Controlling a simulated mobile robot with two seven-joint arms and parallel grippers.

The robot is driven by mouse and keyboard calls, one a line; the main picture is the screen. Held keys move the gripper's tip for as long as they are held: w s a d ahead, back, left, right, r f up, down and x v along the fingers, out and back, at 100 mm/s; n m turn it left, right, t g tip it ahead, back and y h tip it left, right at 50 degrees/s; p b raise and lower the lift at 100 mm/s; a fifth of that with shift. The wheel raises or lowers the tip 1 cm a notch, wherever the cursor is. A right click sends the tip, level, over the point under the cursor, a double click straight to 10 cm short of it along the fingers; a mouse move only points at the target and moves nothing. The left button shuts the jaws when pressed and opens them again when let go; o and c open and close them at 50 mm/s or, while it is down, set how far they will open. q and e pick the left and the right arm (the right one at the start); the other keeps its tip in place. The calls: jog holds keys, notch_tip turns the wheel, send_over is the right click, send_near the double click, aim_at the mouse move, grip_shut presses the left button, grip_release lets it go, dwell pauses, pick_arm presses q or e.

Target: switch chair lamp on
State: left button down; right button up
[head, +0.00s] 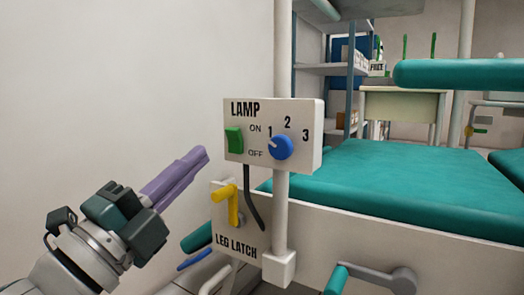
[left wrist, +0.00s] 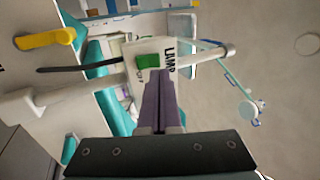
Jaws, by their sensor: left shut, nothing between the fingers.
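The white lamp control box (head: 308,158) is fixed on a pale post in the head view. My right gripper is not in view.
A yellow leg latch lever (head: 226,199) on a white plate is below the box, with a black cable (head: 250,195) beside it. The teal chair cushion (head: 400,185) spreads to the right. A shelf unit (head: 335,69) stands behind. A bare wall is at left.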

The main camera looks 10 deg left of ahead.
aim_at(229, 129)
pick_arm(q)
jog(key=b+x, duration=0.1)
jog(key=x, duration=0.4)
jog(key=shift+w+b, duration=0.2)
jog(key=shift+b, duration=0.2)
jog(key=shift+r, duration=0.2)
jog(key=r+p, duration=0.1)
jog(key=p, duration=0.2)
jog(key=shift+w+d+r+g+p, duration=0.1)
jog(key=shift+w+d+g+p, duration=0.05)
jog(key=shift+g+p, duration=0.25)
jog(key=shift+f+b, duration=0.4)
jog(key=shift+f, duration=0.1)
